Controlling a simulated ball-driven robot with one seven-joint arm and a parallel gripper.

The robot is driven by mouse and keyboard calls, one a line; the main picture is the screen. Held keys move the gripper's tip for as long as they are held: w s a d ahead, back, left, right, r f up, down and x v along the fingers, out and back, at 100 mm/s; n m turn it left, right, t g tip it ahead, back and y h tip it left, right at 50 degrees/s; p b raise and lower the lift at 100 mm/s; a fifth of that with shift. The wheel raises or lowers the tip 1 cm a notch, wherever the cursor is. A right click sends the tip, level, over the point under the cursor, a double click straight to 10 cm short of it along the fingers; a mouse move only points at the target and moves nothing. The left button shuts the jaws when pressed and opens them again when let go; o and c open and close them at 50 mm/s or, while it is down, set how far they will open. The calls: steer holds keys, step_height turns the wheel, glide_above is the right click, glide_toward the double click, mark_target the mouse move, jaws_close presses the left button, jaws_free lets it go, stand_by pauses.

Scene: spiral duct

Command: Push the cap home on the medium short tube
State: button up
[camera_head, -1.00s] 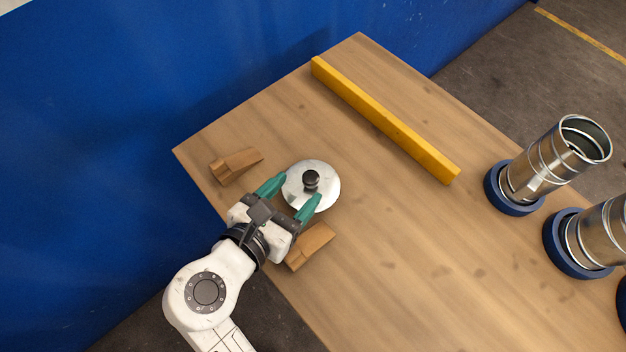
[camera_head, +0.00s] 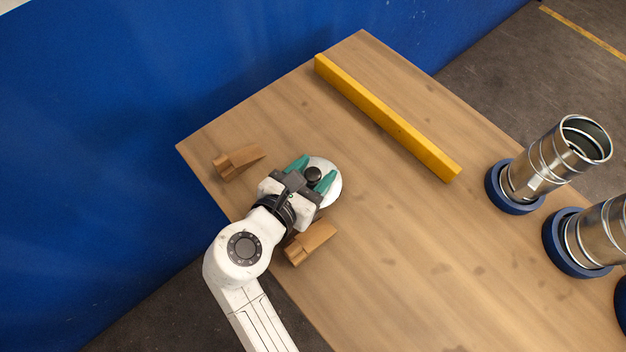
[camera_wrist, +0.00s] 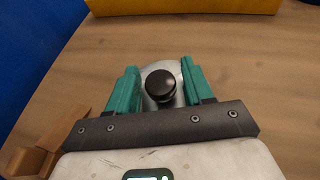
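The cap (camera_head: 331,189) is a round silvery disc with a black knob (camera_head: 313,175) on top, lying on the wooden table. In the wrist view the knob (camera_wrist: 160,86) sits between the two green fingers, with a gap on each side, and a strip of the cap (camera_wrist: 163,67) shows behind it. My gripper (camera_head: 311,172) is open around the knob and covers the cap's near left part. I cannot tell which is the medium short one.
Wooden blocks lie left of the gripper (camera_head: 238,162) and below it (camera_head: 311,243). A long yellow bar (camera_head: 388,119) lies across the far part of the table. A blue wall (camera_head: 120,90) borders the table's left side. The table's middle right is clear.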

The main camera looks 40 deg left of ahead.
steer(key=c, duration=0.9)
steer(key=shift+r, duration=0.1)
